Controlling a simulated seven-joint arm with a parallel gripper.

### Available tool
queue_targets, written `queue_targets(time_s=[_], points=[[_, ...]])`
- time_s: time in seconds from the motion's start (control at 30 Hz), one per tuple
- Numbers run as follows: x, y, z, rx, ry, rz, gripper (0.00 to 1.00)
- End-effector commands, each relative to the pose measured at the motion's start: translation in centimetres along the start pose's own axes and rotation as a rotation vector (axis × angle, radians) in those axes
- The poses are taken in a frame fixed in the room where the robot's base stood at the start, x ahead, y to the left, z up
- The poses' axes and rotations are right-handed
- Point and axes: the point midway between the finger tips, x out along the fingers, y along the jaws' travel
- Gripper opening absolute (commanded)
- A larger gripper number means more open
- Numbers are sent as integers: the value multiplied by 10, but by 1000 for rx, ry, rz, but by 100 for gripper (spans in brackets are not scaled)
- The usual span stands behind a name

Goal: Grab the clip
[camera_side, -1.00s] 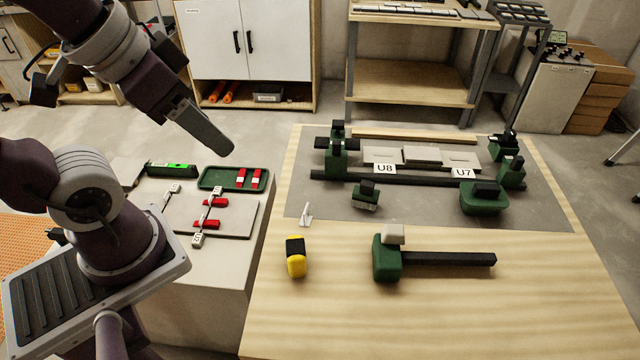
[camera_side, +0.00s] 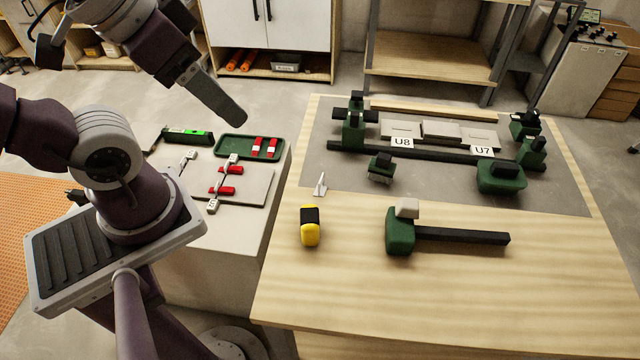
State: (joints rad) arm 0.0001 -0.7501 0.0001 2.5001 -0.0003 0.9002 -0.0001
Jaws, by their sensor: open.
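A small white upright piece (camera_side: 321,186), which looks like the clip, stands at the left edge of the grey mat on the wooden table. My gripper (camera_side: 238,116) hangs in the air, left of and behind the white piece in the picture, above the green tray's area. It is open, with nothing seen in it; its fingers are seen edge-on. Tiles (camera_side: 441,131) lie at the back of the mat near the U8 label (camera_side: 401,142) and U7 label (camera_side: 481,150).
Red wedges (camera_side: 228,191) lie on a grey slab on the left stand. A green tray (camera_side: 230,143) holds more. A green level (camera_side: 188,136), a yellow-black block (camera_side: 310,226) and a green-black mallet-like tool (camera_side: 400,236) lie nearby. The table's front is clear.

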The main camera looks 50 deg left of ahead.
Motion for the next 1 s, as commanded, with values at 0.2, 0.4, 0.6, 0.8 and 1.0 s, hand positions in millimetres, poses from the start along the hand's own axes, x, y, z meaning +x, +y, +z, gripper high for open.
queue_targets(time_s=[0.2, 0.4, 0.6, 0.8, 1.0], points=[[1, 0, 0, -4, -7, 2, 60], [40, 20, -6, -251, -342, 141, 60], [112, 26, -39, -798, -736, 424, 60], [215, -21, -58, -1465, -917, 681, 60], [311, -75, -19, -2033, -916, 790, 60]])
